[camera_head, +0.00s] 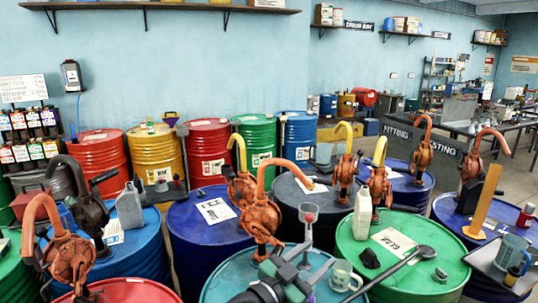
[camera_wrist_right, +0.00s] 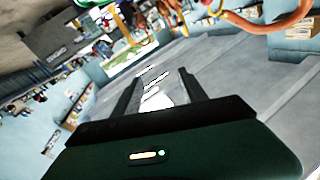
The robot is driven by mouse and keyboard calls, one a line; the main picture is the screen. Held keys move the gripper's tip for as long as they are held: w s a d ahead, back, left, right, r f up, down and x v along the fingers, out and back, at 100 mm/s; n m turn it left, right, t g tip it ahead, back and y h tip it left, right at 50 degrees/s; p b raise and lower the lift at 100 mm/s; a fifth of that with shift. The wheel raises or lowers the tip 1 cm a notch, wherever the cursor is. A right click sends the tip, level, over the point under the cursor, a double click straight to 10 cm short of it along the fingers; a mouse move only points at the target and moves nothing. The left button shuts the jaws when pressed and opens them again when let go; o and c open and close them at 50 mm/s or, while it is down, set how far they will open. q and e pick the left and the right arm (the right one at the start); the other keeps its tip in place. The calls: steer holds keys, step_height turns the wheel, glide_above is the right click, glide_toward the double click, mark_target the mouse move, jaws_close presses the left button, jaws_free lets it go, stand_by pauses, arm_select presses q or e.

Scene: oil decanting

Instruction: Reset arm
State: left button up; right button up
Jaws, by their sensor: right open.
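My right gripper (camera_head: 313,255) is at the bottom middle of the head view, in front of the teal drum (camera_head: 222,283). Its two fingers are apart, with nothing visibly held between them. The right wrist view also shows the open fingers (camera_wrist_right: 160,80), with only background between them. An orange rotary pump (camera_head: 262,216) with a curved spout stands just behind the gripper on the teal drum. A grey upright piece with a reddish top (camera_head: 309,215) shows just above the fingers; I cannot tell whether it touches them. My left gripper is not in view.
A white mug (camera_head: 344,276) is close to the right of the gripper. Several more drums with tall pumps crowd both sides.

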steer(key=w+a+f+n+t+y, duration=0.1)
steer(key=w+f+n+t+y, duration=0.1)
steer(key=w+n+t+y, duration=0.45)
steer(key=s+f+n+g+y, duration=0.4)
steer(key=s+f+g+y, duration=0.25)
steer(key=f, duration=0.25)
steer(key=s+d+f+g, duration=0.3)
steer(key=s+f, duration=0.2)
steer(key=s, duration=0.3)
steer(key=s+d+f+n+g, duration=0.1)
steer(key=s+d+f+g, duration=0.2)
steer(key=s, duration=0.5)
steer(key=s+d+f+n+g, duration=0.1)
steer(key=s+d+f+g, duration=0.3)
steer(key=s+f, duration=0.3)
steer(key=shift+s+d+f+y, duration=0.25)
steer(key=shift+s+d+y, duration=0.1)
steer(key=shift+s, duration=0.55)
steer(key=shift+a, duration=0.1)
